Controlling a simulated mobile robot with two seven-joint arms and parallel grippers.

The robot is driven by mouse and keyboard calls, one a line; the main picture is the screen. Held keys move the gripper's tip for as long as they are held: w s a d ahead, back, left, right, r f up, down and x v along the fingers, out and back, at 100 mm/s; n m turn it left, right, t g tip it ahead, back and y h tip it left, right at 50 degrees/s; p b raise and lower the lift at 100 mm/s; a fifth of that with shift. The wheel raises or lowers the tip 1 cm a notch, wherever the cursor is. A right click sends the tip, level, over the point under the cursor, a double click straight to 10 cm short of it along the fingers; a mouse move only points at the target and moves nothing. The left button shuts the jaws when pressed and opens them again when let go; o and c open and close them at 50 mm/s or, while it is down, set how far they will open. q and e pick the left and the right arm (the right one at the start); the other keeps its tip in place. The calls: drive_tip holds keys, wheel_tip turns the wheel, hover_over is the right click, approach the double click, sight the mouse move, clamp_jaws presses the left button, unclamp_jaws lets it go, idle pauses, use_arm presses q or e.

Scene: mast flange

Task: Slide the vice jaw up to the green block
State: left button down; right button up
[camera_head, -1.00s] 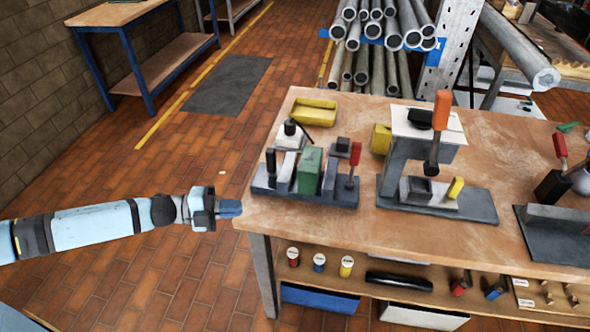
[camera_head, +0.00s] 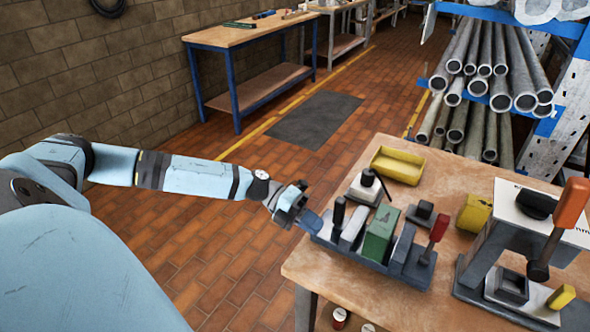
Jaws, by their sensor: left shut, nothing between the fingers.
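The vice (camera_head: 345,250) is a dark base near the left corner of the workbench. The green block (camera_head: 378,236) stands upright in it. A light grey jaw plate (camera_head: 352,228) stands left of the block, with a black post (camera_head: 338,214) beyond it at the left end. A darker grey plate (camera_head: 402,244) stands right of the block. Any gap between jaw and block is hard to judge. My left gripper (camera_head: 308,220) is shut and empty at the vice's left end; I cannot tell whether its blue fingertips touch it. My right gripper is not in view.
A red-handled lever (camera_head: 434,237) stands at the vice's right end. Behind are a yellow tray (camera_head: 397,165) and a small black-knobbed block (camera_head: 368,186). An orange-handled clamp fixture (camera_head: 560,222) stands at the right. The front left of the workbench (camera_head: 340,282) is clear.

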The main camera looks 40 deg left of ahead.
sight(346, 236)
use_arm(q)
drive_tip(key=d, duration=0.3)
drive_tip(key=shift+w+d, duration=0.25)
drive_tip(key=shift+w, duration=0.15)
drive_tip(key=shift+w+d+p, duration=0.1)
drive_tip(key=shift+d+p, duration=0.2)
drive_tip(key=shift+d, duration=0.1)
drive_tip(key=shift+w+d+r, duration=0.1)
drive_tip(key=shift+d, duration=0.2)
drive_tip(key=d+p, duration=0.1)
drive_tip(key=d, duration=0.1)
drive_tip(key=shift+w+d+p, duration=0.3)
drive_tip(key=shift+p, duration=0.1)
drive_tip(key=shift+w+d, duration=0.1)
drive_tip(key=shift+d, duration=0.2)
